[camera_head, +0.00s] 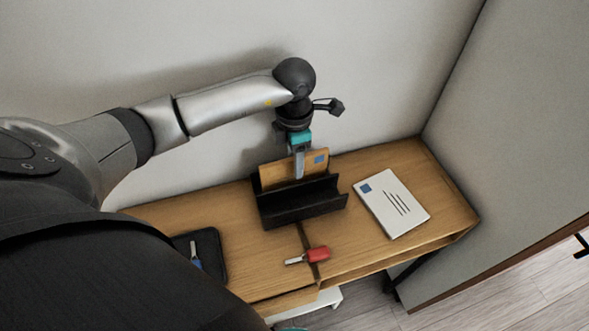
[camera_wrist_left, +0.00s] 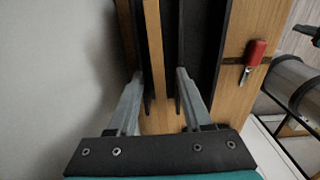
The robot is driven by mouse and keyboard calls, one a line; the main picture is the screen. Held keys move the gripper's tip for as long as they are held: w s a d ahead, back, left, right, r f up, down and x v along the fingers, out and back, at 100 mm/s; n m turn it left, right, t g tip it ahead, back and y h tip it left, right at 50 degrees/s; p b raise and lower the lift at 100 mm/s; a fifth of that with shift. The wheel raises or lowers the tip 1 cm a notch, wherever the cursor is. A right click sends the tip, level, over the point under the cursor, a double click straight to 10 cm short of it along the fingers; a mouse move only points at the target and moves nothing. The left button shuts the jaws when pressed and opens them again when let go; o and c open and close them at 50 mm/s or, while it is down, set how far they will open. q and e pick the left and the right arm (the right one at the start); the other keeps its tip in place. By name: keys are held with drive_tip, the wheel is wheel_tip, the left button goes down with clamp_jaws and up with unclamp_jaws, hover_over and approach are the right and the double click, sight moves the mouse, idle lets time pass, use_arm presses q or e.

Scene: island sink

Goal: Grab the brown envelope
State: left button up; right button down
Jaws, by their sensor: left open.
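The brown envelope (camera_head: 279,173) stands upright in a black letter holder (camera_head: 300,208) on the wooden table; a blue stamp shows on its upper right. In the left wrist view, the envelope (camera_wrist_left: 154,45) is seen edge-on as a narrow tan strip. My left gripper (camera_head: 299,172) points down at the envelope's top. In the wrist view its open fingers (camera_wrist_left: 158,76) lie on either side of the strip, with a visible gap on each side. The envelope's lower part is hidden by the holder.
A white envelope (camera_head: 391,204) lies flat right of the holder. A small red object with a metal tip (camera_head: 317,254) lies in front. A black tray (camera_head: 210,247) is at the left. A wall stands close behind the table, and a grey panel (camera_head: 500,150) is at the right.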

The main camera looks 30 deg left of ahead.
use_arm(q)
clamp_jaws()
idle(1.4)
